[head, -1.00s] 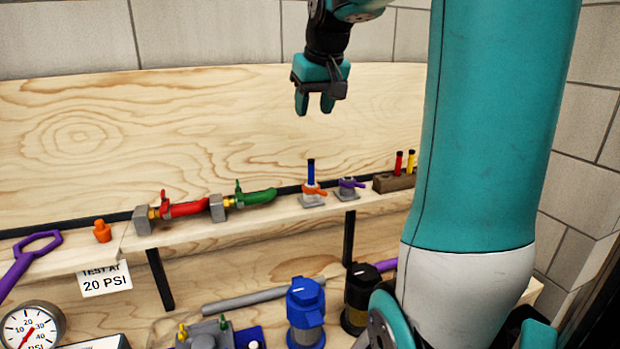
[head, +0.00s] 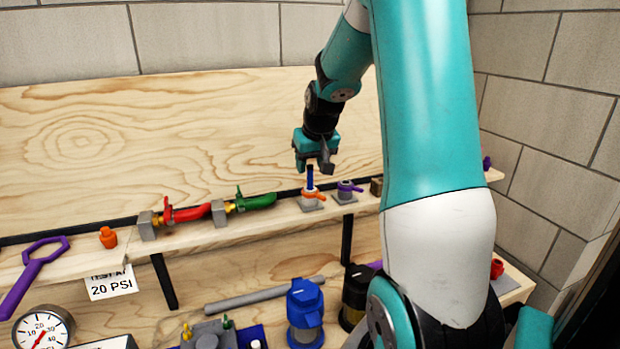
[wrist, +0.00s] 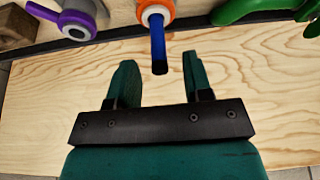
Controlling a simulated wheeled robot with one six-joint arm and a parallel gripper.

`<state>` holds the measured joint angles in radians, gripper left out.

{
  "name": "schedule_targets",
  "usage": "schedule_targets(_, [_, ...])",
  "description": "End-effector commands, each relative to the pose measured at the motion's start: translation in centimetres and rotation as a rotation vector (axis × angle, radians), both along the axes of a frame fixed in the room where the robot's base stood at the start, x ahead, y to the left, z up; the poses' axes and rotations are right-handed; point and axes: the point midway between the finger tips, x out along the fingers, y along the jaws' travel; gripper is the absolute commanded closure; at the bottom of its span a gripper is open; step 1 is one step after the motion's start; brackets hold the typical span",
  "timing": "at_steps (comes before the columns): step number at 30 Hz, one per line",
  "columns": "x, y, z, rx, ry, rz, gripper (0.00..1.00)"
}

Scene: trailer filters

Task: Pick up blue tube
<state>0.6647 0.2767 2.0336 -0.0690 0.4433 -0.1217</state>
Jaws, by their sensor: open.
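The blue tube (head: 310,178) stands upright in a holder with an orange lever clamp (head: 312,194) on the shelf. Its end is dark. My gripper (head: 314,168) is open and sits just above the tube's top in the head view. In the wrist view, the blue tube (wrist: 159,45) comes out of the round orange clamp (wrist: 155,12), and its dark end lies just ahead of the gap between the open fingers of my gripper (wrist: 163,78). Nothing is between the fingers, and I see no contact with the tube.
A purple-levered holder (head: 346,190) stands close on the right. A plywood wall (head: 150,130) rises behind. My arm hides part of the shelf's right side.

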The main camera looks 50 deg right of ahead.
Motion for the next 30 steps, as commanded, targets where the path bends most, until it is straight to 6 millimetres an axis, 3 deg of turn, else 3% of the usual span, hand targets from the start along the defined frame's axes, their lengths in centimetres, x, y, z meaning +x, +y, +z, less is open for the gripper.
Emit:
schedule_targets(6, [0.8, -0.5, -2.1, 0.001, 0.001, 0.001, 0.54])
schedule_targets(13, [0.8, -0.6, -2.4, -0.001, -0.001, 0.001, 0.54])
schedule_targets(19, [0.8, -0.5, -2.3, -0.001, -0.001, 0.001, 1.00])
schedule_targets(30, [0.8, -0.6, -2.1, -0.001, -0.002, 0.001, 1.00])
